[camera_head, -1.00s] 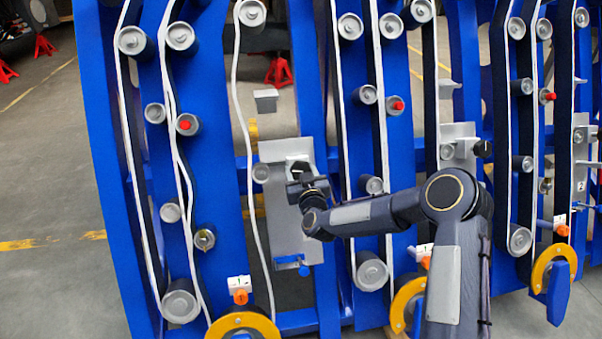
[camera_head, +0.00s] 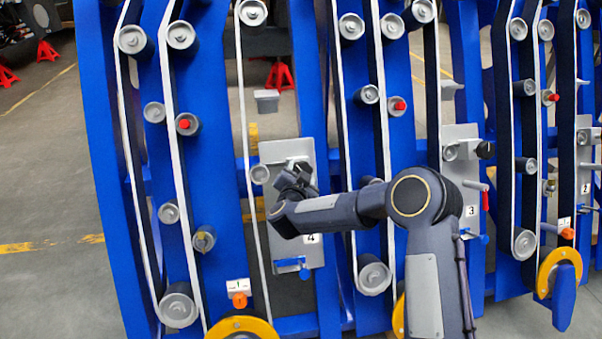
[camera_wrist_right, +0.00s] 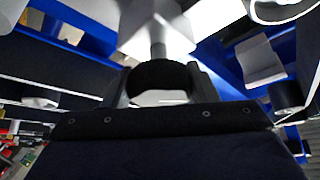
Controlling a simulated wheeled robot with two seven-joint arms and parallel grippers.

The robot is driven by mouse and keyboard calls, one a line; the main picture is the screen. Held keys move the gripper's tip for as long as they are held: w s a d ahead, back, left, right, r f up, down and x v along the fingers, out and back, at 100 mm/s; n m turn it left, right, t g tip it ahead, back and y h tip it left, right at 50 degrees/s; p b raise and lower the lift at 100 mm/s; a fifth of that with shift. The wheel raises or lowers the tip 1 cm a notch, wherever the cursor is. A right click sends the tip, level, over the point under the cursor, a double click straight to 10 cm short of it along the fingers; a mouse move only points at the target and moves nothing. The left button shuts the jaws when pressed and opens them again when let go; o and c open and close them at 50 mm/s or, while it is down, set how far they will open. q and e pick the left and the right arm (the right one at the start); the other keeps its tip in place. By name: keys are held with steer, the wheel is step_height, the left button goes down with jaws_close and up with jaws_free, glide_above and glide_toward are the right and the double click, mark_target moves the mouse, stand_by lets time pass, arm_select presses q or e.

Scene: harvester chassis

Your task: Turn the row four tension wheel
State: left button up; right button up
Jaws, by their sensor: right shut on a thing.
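The row four grey plate (camera_head: 272,153), with its label "4" (camera_head: 311,239), stands upright at the centre of the head view. My right gripper (camera_head: 295,178) is in front of the plate's upper part and largely hides the tension wheel there. In the right wrist view the black tension wheel (camera_wrist_right: 160,76) sits between the two fingers of my right gripper (camera_wrist_right: 158,85), which is shut on it. A grey shaft (camera_wrist_right: 157,40) runs from the wheel to a pale block. A blue handle (camera_head: 291,262) is at the plate's lower edge. My left gripper is not in view.
A white belt (camera_head: 247,130) runs down left of the plate, past a small roller (camera_head: 260,174). Blue frame posts (camera_head: 215,120) with several rollers stand on both sides. The row three plate (camera_head: 459,135) with a red handle (camera_head: 476,185) is to the right. Open floor (camera_head: 45,180) lies at left.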

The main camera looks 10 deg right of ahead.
steer(key=shift+m+g+h, duration=0.3)
steer(key=shift+m+h, duration=0.1)
steer(key=shift+m, duration=0.7)
steer(key=o, duration=1)
steer(key=p+v, duration=0.1)
steer(key=v, duration=0.6)
steer(key=shift+s+a+r, duration=0.1)
steer(key=shift+s+a, duration=0.1)
steer(key=shift+s, duration=0.15)
